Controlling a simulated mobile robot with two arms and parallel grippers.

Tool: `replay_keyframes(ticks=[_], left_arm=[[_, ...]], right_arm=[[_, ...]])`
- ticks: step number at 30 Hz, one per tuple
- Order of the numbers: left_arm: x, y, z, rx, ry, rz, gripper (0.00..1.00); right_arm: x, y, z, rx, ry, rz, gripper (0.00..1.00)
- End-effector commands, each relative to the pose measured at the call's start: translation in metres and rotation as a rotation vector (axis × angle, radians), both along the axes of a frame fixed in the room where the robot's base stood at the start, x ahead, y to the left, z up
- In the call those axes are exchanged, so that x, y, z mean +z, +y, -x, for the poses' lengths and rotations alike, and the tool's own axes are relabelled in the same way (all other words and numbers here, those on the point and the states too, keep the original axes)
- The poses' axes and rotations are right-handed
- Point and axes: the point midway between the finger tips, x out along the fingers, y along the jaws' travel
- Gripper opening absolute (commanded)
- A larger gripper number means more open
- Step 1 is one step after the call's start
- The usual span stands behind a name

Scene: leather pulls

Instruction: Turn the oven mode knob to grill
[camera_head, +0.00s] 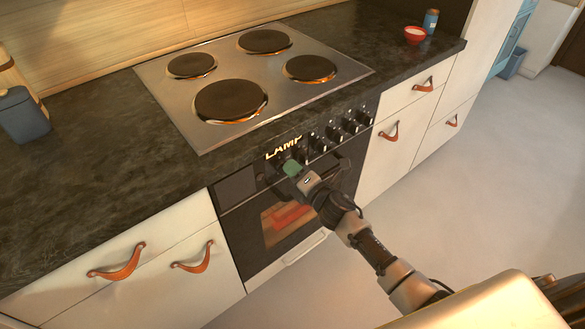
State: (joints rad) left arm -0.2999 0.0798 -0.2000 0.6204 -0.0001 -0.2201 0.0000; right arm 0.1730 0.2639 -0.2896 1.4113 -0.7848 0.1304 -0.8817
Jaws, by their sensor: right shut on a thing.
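The oven (255,213) is built in under the counter, with a dark front and a row of black knobs (334,131) along its control panel. Raised letters reading "LAMP" (283,147) show at the panel's left part. My right gripper (290,168) is at the left end of the knob row, shut on a knob there. A green part shows at its tip. The gripper hides that knob, so its pointing direction cannot be read. My left gripper is not in view.
A steel hob with several dark plates (231,101) lies in the dark counter (95,165) above the oven. White drawers with leather pulls (118,262) flank the oven. A red bowl (414,35) and a small can (430,20) stand far right. The floor (450,200) at right is clear.

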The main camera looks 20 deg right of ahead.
Motion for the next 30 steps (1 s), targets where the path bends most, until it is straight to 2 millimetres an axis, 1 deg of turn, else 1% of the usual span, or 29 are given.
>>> replay_keyframes(ticks=[30], left_arm=[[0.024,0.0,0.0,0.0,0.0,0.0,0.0]], right_arm=[[-0.013,0.001,0.001,-0.002,0.333,-0.907,0.0]])
